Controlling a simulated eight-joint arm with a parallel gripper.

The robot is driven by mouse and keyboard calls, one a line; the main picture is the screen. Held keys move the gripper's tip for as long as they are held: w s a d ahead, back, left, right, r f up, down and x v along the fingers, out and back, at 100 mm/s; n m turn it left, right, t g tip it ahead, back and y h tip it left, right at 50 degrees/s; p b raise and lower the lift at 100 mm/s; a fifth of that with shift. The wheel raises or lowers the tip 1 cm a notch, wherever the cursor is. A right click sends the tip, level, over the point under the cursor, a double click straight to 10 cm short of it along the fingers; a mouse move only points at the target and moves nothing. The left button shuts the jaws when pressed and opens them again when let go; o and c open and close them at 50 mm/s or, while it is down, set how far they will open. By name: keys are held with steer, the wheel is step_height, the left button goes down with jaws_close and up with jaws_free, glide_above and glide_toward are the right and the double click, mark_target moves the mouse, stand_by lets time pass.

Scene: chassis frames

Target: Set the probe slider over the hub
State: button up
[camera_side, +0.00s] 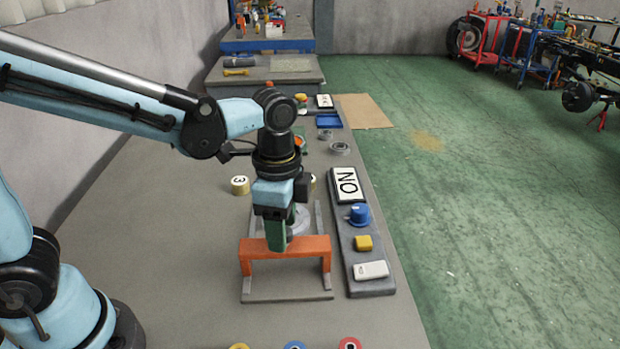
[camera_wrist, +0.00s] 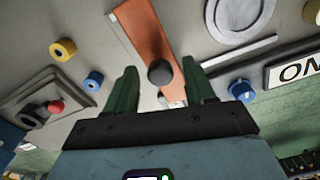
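The orange bridge-shaped slider (camera_side: 312,247) stands across grey rails near the front of the bench. It also shows in the wrist view (camera_wrist: 143,28), with a dark round knob (camera_wrist: 160,73) on it. The hub looks to be the pale round metal disc (camera_side: 302,219) just behind the slider, partly hidden by my gripper and the slider; it is at the top of the wrist view (camera_wrist: 238,12). My gripper (camera_side: 276,247) points down at the slider. In the wrist view its green fingers (camera_wrist: 160,78) are apart on either side of the knob, with visible gaps.
A grey panel (camera_side: 345,262) right of the rails carries an ON sign (camera_side: 346,184), a blue knob (camera_side: 359,214), a yellow button (camera_side: 363,243) and a white switch (camera_side: 371,269).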

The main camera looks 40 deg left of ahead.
jaws_close()
steer(key=w+a, duration=0.9)
steer(key=shift+w+a, duration=0.3)
steer(key=shift+w, duration=0.05)
steer(key=shift+o, duration=0.6)
jaws_free()
steer(key=shift+s, duration=0.1)
step_height(320, 180, up, 12)
